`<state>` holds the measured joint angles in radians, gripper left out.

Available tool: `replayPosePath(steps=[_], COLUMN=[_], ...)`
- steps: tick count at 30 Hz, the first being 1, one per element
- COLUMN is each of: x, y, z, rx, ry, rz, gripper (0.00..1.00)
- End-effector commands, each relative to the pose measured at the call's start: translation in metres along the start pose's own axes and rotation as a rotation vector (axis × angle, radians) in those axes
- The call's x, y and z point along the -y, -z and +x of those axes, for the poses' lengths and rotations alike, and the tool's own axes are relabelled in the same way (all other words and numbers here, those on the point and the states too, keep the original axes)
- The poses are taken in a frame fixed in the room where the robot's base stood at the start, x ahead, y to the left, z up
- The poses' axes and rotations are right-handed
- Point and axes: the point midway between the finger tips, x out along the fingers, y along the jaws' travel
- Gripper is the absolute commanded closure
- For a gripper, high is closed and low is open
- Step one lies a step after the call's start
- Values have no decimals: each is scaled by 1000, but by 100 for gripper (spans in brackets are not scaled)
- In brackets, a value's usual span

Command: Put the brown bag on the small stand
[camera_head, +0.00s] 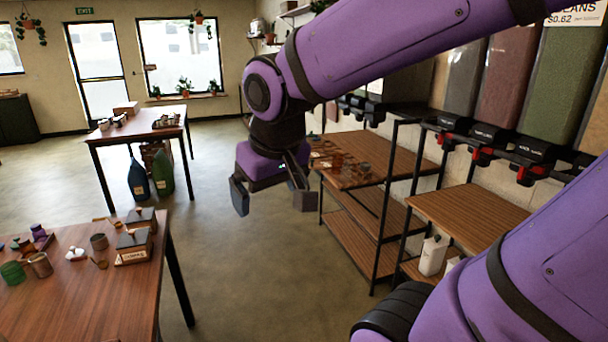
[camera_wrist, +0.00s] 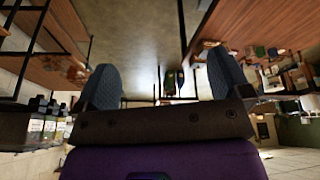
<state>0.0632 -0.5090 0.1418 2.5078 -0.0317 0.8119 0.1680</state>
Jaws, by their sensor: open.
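My gripper (camera_head: 271,195) hangs in the air over the open floor, between the left table and the wall shelves. Its two dark fingers are spread apart with nothing between them. The wrist view also shows my gripper (camera_wrist: 163,78) open and empty. I cannot make out the brown bag for certain in either view. A brown boxy thing (camera_head: 157,152) sits under the back table, too small to identify. I cannot pick out the small stand with certainty either.
The near-left table (camera_head: 75,285) holds cups, tins and dark boxes (camera_head: 133,246). The back table (camera_head: 138,131) has small items on top and blue (camera_head: 138,180) and green (camera_head: 162,172) jugs below. Wooden shelves (camera_head: 385,165) and dispensers line the right wall. The middle floor is clear.

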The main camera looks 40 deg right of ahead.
Motion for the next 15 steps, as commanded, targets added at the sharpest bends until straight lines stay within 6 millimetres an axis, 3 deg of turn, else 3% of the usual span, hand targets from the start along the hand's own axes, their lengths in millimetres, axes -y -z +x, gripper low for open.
replayPosePath(steps=[1, 6, 15], x=[-5, -18, -26], y=[-7, -28, -43], z=[-14, -42, -57], rx=[-30, -92, -127], ry=[11, 48, 76], rz=[-8, -38, -60], gripper=[4, 4, 4])
